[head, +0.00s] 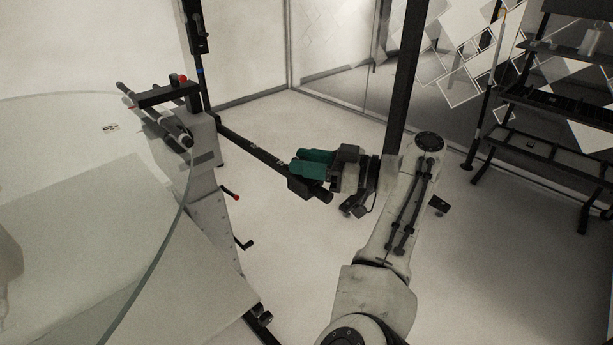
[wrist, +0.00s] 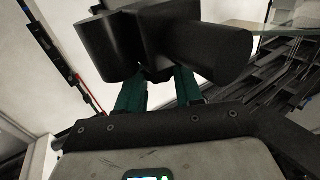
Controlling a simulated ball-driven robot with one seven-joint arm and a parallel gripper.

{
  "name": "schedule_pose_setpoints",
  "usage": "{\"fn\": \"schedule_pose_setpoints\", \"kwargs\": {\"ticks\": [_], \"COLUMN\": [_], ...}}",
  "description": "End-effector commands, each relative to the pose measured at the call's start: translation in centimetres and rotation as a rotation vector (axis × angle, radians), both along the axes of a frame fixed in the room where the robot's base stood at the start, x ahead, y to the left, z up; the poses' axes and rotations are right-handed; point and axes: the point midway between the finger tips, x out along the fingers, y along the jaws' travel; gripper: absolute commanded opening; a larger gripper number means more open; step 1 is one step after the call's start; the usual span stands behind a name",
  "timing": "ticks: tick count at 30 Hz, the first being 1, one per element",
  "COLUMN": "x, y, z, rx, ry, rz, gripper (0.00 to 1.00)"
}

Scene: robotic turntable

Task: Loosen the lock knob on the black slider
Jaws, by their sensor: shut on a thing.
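The black slider (head: 305,187) sits at the near end of a black rail (head: 250,145). In the wrist view the slider (wrist: 150,38) is a dark block with a thick cylinder at each side. My gripper (head: 303,162) has green fingers and lies against the slider from the right. In the wrist view my gripper (wrist: 158,76) has its two fingertips at the slider's near underside, with a gap between the fingers. It is shut on the lock knob, which is mostly hidden between the fingertips and in the slider's shadow.
A dark upright post (head: 405,80) stands behind my arm. Dark shelving (head: 550,105) is at the far right. The floor between is clear.

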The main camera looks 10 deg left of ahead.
Motion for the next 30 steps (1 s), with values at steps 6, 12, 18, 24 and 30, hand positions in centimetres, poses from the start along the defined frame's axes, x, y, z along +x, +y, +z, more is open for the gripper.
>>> {"fn": "schedule_pose_setpoints", "kwargs": {"ticks": [6,12,18,24,30], "x": [0.27,0.35,0.39,0.39,0.38], "y": [-0.13,-0.14,-0.02,0.04,0.08], "z": [-0.18,-0.1,-0.04,-0.06,-0.04], "rx": [-0.001,-0.002,-0.001,-0.001,-0.001], "ry": [0.0,0.001,0.001,0.001,0.001], "rz": [0.117,0.191,0.238,0.258,0.262], "gripper": [0.05,0.05,0.05,0.05,0.05]}}
